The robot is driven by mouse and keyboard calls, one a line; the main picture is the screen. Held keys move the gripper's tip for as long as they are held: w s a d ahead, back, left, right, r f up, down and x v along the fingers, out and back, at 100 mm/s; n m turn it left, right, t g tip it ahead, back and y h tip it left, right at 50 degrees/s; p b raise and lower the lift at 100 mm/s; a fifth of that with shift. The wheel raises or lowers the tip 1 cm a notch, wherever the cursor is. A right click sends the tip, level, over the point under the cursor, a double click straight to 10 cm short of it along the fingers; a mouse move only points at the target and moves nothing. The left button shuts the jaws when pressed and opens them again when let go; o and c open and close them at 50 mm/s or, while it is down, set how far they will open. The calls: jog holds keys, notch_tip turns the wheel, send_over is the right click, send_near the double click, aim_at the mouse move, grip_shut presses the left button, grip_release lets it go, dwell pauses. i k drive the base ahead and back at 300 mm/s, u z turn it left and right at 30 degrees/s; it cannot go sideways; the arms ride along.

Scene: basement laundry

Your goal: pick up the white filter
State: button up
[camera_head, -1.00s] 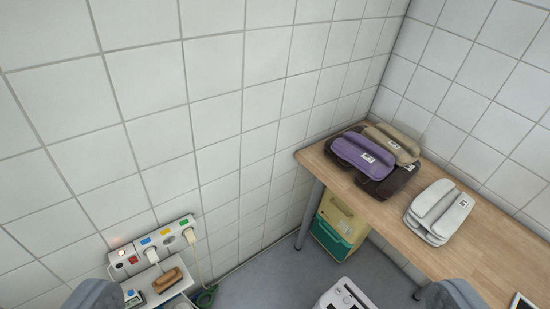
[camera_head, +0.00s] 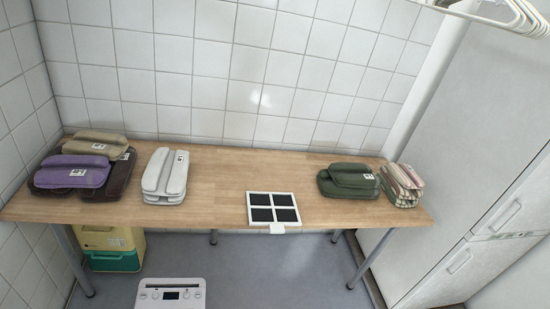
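A flat white-framed filter (camera_head: 273,196) with four dark panes and a small white tab at its front edge lies on the wooden table (camera_head: 230,163), near the front edge at the middle. A stack of white folded things (camera_head: 165,176) with a small label lies to its left, apart from it. My gripper is not in view in this frame, so I cannot see whether it is open or shut.
Purple, brown and tan bundles (camera_head: 75,171) lie at the table's left end. A green bundle (camera_head: 348,180) and a striped stack (camera_head: 399,185) lie at the right. A yellow-green box (camera_head: 108,239) and a white appliance (camera_head: 170,291) stand below. A tall white cabinet (camera_head: 462,150) is at the right.

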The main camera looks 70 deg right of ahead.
aim_at(277, 211)
jog(key=z, duration=1.7)
jog(key=k, duration=0.5)
jog(key=u, duration=1.2)
jog(key=i, duration=1.45)
jog(key=z, duration=1.6)
